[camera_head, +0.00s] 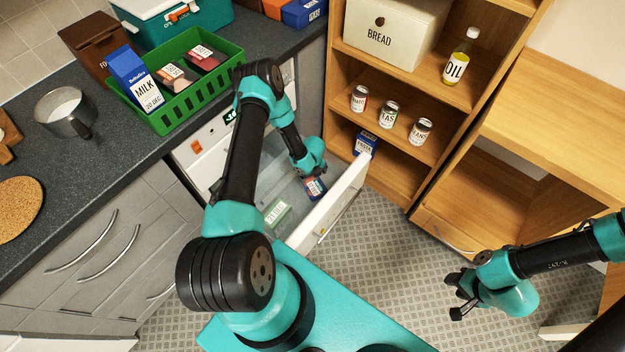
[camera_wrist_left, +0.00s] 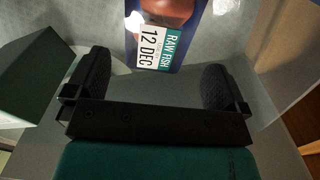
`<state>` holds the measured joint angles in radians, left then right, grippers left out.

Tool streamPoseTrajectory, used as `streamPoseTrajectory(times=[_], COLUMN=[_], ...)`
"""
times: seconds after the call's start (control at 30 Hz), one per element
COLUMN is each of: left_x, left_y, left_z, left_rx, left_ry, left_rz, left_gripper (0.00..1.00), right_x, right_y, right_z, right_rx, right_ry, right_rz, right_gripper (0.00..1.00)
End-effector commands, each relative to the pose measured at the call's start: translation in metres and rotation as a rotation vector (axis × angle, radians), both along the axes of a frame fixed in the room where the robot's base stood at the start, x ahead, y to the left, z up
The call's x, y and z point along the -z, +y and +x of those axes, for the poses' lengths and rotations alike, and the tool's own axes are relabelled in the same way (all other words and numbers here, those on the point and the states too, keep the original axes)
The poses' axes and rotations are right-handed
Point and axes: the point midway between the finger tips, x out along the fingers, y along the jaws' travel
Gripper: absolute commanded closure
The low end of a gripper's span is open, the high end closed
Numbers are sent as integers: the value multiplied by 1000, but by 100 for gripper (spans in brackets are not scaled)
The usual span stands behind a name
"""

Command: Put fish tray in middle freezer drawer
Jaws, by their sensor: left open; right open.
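The fish tray (camera_head: 315,189), dark blue with a label reading RAW FISH 12 DEC, lies in the pulled-out freezer drawer (camera_head: 338,205). It also shows between the fingers in the left wrist view (camera_wrist_left: 160,48). My left gripper (camera_head: 313,176) is at the tray inside the drawer. Its fingers (camera_wrist_left: 152,88) are open on either side of the tray's near end, with gaps visible. The arm hides part of the drawer. I cannot tell which drawer level this is. My right gripper (camera_head: 458,297) is open and empty above the floor at the right.
A green box (camera_head: 277,213) lies in the same drawer beside the tray. The green crate (camera_head: 187,115) with milk and meat packs stands on the worktop. Shelves (camera_head: 431,150) with several cans stand right of the drawer. The tiled floor (camera_head: 400,255) is clear.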

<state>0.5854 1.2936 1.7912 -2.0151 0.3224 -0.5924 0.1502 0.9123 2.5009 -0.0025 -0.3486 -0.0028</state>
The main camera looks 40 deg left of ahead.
Motion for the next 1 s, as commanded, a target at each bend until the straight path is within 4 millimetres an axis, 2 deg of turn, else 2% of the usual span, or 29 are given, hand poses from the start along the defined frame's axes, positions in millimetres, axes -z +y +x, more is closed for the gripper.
streamPoseTrajectory(times=[0.1, 0.2, 0.8, 1.0], left_x=[-15, -21, -24, -41], left_y=[0, 0, 0, -7], left_z=[0, 0, 0, -3], left_rx=[0, 0, -4, -122], left_ry=[0, 0, 1, 16], left_rz=[0, 0, -2, -55], left_gripper=[0, 0, 0, 0], right_x=[0, 0, 0, 0], right_y=[0, 0, 0, 0], right_z=[0, 0, 0, 0], right_rx=[0, 0, 0, 0], right_ry=[0, 0, 0, 0], right_rz=[0, 0, 0, 0], right_gripper=[57, 57, 57, 57])
